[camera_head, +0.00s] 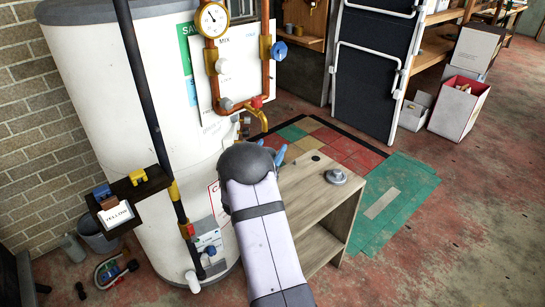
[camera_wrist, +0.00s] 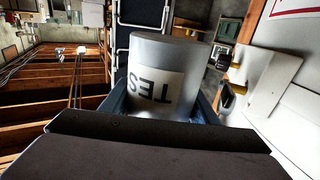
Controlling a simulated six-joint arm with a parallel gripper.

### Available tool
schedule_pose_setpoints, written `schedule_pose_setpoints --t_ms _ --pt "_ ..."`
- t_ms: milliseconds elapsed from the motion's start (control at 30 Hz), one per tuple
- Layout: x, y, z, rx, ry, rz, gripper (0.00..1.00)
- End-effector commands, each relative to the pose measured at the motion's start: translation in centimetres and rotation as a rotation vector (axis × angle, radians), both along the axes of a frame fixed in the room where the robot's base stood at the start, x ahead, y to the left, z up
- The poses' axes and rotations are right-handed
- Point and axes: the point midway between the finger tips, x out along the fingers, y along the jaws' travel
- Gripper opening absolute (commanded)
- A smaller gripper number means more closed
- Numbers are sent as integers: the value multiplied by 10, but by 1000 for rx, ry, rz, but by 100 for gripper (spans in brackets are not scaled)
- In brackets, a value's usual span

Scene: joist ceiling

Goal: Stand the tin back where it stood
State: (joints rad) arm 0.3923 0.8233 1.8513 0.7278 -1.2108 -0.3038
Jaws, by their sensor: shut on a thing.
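The tin (camera_wrist: 178,52) is a grey cylinder with a pale label (camera_wrist: 155,88) reading "TES", upside down in the wrist view. My gripper (camera_wrist: 163,104) is shut on it, with a blue finger on either side. In the head view the tin is hidden behind my dark round wrist; only a bit of a blue finger of my gripper (camera_head: 281,154) shows there, above the back left of the wooden cabinet top (camera_head: 305,190). I cannot tell whether the tin touches anything. No marked place for the tin is clear.
A grey metal piece (camera_head: 337,178) and a small black disc (camera_head: 315,158) are on the cabinet top. The cabinet's front right top looks clear.

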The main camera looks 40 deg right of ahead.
Motion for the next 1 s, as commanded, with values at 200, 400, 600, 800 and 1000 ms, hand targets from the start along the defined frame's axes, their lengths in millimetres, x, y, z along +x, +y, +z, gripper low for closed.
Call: schedule_pose_setpoints --t_ms 200,400,600,800,1000 --pt "-12 -16 -8 -1 0 -32 23" --pt "-51 -63 -15 -3 -5 -131 23" --pt "-118 -125 -5 -5 -8 -277 23" --pt "-187 -173 20 -8 -9 -373 23" --pt "-220 -196 54 -10 -5 -315 23"
